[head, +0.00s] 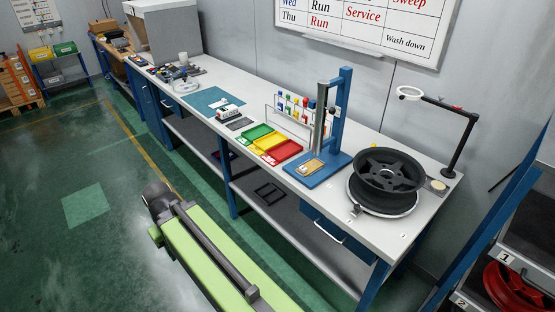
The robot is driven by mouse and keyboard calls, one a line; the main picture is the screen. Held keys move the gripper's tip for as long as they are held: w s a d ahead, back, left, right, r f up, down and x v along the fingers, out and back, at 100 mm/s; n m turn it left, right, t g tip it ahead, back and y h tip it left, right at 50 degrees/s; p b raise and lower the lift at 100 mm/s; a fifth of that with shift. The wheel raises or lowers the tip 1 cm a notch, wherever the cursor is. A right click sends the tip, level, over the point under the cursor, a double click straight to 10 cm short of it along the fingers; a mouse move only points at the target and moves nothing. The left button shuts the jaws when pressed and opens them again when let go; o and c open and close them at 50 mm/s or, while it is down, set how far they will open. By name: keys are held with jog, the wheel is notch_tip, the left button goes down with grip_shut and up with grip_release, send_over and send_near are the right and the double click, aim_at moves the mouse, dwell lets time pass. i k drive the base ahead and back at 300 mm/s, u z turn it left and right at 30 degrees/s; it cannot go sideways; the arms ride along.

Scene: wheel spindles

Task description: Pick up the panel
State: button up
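No thing is plainly marked as the panel. A thin, see-through upright sheet with a pale outline (288,128) stands on the workbench, in front of a row of coloured tools, and may be the panel. A green arm-like body with a dark grey rail (205,235), which looks like my own, reaches up from the bottom edge over the floor, apart from the bench. No gripper fingers show.
The long white workbench (365,218) holds green, yellow and red trays (281,152), a blue press (340,110), a black wheel (390,170) and a ring lamp (409,93). A black frame (269,192) lies on its lower shelf. The green floor at left is open.

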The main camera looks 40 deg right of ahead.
aim_at(307, 169)
jog(key=u, duration=0.1)
jog(key=i, duration=1.4)
jog(key=z, duration=0.65)
jog(key=k, duration=0.85)
jog(key=z, duration=0.2)
jog(key=i, duration=0.95)
jog(key=u, duration=0.1)
